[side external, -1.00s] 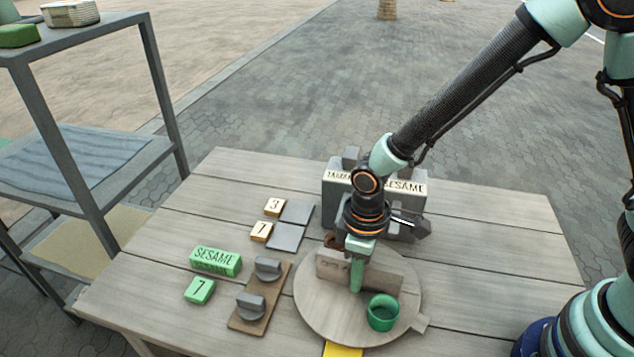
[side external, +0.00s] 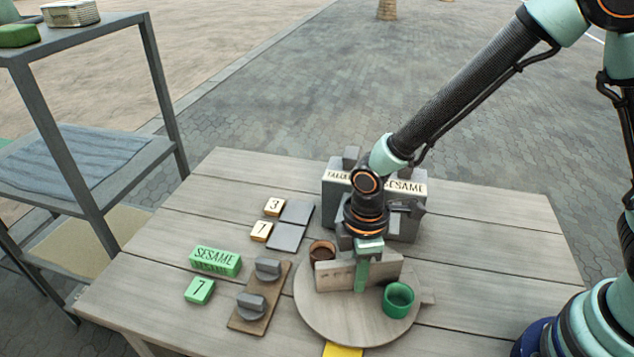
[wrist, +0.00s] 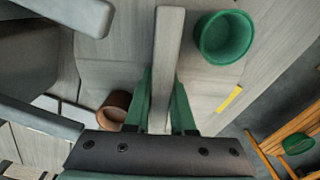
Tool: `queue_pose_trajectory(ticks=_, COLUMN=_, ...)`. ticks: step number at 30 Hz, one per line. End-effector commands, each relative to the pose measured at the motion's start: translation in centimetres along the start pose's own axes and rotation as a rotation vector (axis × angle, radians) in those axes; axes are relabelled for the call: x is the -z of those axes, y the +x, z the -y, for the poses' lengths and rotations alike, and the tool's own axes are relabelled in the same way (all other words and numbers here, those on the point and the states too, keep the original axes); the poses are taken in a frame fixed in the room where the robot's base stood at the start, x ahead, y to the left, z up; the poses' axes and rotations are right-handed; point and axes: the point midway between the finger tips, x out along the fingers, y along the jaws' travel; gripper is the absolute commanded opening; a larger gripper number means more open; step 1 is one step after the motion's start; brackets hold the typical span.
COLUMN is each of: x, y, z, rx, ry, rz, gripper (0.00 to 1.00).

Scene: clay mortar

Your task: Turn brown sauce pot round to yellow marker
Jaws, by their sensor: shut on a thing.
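A round wooden turntable (side external: 325,318) lies on the table with an upright board (side external: 333,276) across its middle. My gripper (side external: 362,274) is shut on the board, one green finger on each face in the wrist view (wrist: 160,100). The brown sauce pot (side external: 322,252) stands at the turntable's far left, behind the board; it also shows in the wrist view (wrist: 113,108). A green pot (side external: 398,300) stands at the front right, on the other side of the board. The yellow marker (side external: 343,351) lies at the turntable's front edge, away from the brown pot.
A grey stand with a SESAME sign (side external: 405,187) is close behind my gripper. A board with two grey knobs (side external: 247,320) lies left of the turntable, near green blocks (side external: 215,260) and number tiles (side external: 274,207). The table's right side is clear.

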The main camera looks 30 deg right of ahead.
Motion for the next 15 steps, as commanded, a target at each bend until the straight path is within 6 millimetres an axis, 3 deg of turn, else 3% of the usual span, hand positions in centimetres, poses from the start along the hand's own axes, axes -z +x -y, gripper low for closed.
queue_pose_trajectory(ticks=15, x=-0.06, y=-0.11, z=0.01, rx=0.002, ry=-0.259, rz=0.002, gripper=0.0)
